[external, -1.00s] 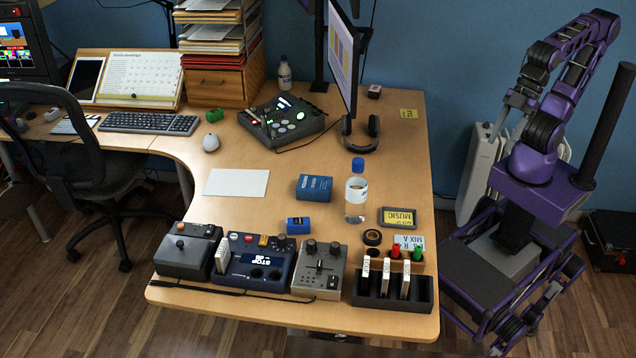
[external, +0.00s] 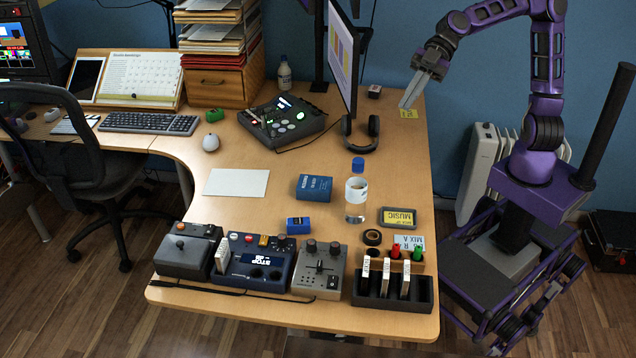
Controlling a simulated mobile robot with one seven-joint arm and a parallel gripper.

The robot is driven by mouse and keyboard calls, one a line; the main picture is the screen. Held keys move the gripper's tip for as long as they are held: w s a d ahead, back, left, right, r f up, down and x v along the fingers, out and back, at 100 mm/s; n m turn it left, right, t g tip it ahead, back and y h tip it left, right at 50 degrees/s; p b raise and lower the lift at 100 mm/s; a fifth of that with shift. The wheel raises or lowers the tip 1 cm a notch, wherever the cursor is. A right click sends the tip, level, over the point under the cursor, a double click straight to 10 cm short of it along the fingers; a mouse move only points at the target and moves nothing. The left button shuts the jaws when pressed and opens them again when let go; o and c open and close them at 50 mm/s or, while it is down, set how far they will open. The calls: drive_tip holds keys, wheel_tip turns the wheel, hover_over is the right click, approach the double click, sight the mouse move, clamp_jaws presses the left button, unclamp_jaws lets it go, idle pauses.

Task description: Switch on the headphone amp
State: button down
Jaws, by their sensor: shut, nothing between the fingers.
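No label in the external view shows which device is the headphone amp. A small dark box (external: 374,91) stands at the back right, near the black headphones (external: 373,128). My gripper (external: 405,104) is shut and empty, pointing down above the back right of the table, well away from the front devices.
A monitor (external: 343,55) stands left of my gripper. A black rack (external: 392,301) with cards fills the front right corner. The table's centre holds a blank sheet (external: 237,182).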

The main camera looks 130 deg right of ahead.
drive_tip(key=w+d+r+n+t+h, duration=0.3)
drive_tip(key=w+d+r+n+h, duration=0.15)
drive_tip(key=w+r, duration=0.4)
drive_tip(key=w+a+f+n+g+y, duration=0.1)
drive_tip(key=w+a+f+g, duration=0.15)
drive_tip(key=f, duration=0.35)
drive_tip(key=w+a+f+g, duration=0.2)
drive_tip(key=w+a+f, duration=0.2)
drive_tip(key=f, duration=0.2)
drive_tip(key=d+f+m+g+y, duration=0.1)
drive_tip(key=d+f+g+y, duration=0.1)
drive_tip(key=f, duration=1)
drive_tip(key=d+f+m+g+y, duration=0.1)
drive_tip(key=d+f+g+y, duration=0.2)
drive_tip(key=f, duration=1)
drive_tip(key=shift+d+f+m, duration=0.3)
drive_tip(key=shift+d+m, duration=0.05)
drive_tip(key=shift+d, duration=0.45)
drive_tip(key=shift+y, duration=0.25)
